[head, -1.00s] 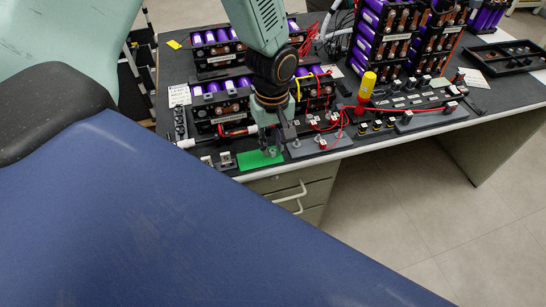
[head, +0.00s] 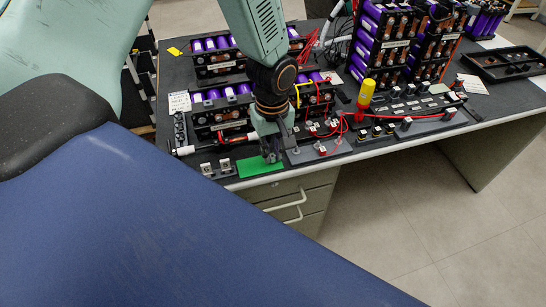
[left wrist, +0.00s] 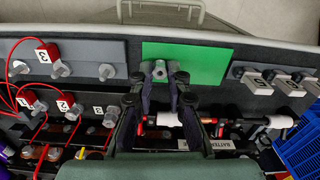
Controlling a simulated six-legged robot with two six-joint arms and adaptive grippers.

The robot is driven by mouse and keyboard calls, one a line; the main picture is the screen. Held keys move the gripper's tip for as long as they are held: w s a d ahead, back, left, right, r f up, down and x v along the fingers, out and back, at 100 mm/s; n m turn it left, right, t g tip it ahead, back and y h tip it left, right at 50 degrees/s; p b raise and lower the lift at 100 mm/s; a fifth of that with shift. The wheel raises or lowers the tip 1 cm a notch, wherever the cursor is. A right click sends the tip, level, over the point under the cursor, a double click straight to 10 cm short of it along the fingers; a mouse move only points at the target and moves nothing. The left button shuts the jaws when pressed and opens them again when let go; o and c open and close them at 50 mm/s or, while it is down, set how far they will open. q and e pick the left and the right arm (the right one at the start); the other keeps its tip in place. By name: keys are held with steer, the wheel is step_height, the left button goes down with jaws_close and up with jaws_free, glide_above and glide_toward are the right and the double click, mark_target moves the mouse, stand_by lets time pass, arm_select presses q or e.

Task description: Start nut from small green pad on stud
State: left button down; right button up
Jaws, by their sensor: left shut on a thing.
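My left gripper (head: 271,156) points down over the small green pad (head: 256,168) at the front edge of the bench. In the left wrist view its fingers (left wrist: 159,80) are shut on a small silver nut (left wrist: 158,69), which shows between the fingertips against the green pad (left wrist: 205,62). I cannot tell whether the nut touches the pad. Studs (left wrist: 106,72) stand on a grey block (left wrist: 85,54) to the left of the pad in the left wrist view. In the head view this grey block (head: 330,152) lies right of the pad. My right gripper is not in view.
Battery modules (head: 222,104) with purple cells stand behind the gripper. Red wires (head: 325,128) and a yellow-handled tool (head: 366,92) are to the right. Small terminals (head: 207,169) stand left of the pad. A blue bin (left wrist: 301,150) shows in the left wrist view.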

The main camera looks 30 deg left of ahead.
mark_target(272, 162)
arm_select(q)
steer(key=shift+r+p, duration=2.1)
steer(key=shift+r, duration=0.25)
steer(key=shift+f, duration=0.1)
